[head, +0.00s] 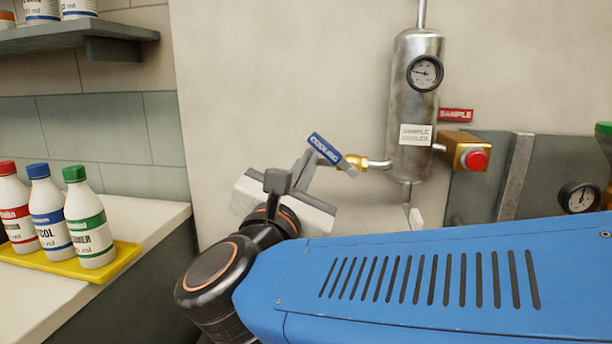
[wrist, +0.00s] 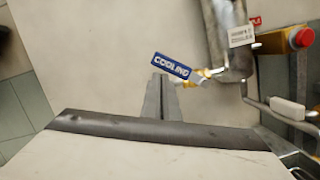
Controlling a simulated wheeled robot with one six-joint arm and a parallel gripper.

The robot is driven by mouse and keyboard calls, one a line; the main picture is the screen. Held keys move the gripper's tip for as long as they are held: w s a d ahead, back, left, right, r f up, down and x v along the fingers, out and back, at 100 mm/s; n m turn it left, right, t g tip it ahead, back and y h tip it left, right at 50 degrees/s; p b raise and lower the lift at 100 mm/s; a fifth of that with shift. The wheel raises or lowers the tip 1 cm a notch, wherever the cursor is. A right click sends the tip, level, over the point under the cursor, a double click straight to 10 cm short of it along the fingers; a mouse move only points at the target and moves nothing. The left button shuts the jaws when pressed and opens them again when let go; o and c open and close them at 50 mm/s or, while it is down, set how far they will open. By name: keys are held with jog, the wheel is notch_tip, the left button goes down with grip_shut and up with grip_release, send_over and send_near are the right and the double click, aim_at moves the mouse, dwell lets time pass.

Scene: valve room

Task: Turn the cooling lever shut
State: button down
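The cooling lever (head: 325,149) has a blue handle lettered COOLING. It slants down to the right toward a brass valve fitting (head: 355,162) on the pipe left of the sample cooler. The lever also shows in the wrist view (wrist: 171,66), just beyond my fingertips. My gripper (head: 307,162) is just below and left of the handle. In the wrist view its two fingers (wrist: 161,80) lie side by side with no clear gap, and nothing shows between them. I cannot tell whether the tips touch the lever.
The metal sample cooler (head: 415,90) with a gauge stands right of the lever. A red button (head: 475,160) on a brass-coloured body is further right. On the left, several bottles stand in a yellow tray (head: 115,262) on a counter. The wall left of the lever is bare.

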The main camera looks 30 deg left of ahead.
aim_at(322, 139)
jog(key=shift+w+d+r, duration=0.1)
jog(key=shift+d+r, duration=0.1)
jog(key=shift+r, duration=0.3)
jog(key=shift+d+r, duration=0.2)
jog(key=shift+r, duration=0.3)
jog(key=shift+w+d+r, duration=0.15)
jog(key=shift+d+r, duration=0.4)
jog(key=shift+r, duration=0.15)
jog(key=shift+w+d+r, duration=0.2)
jog(key=shift+d+r, duration=0.2)
jog(key=shift+d, duration=0.1)
jog(key=shift+w+d+r, duration=0.15)
jog(key=shift+d+r, duration=0.25)
jog(key=shift+d, duration=0.2)
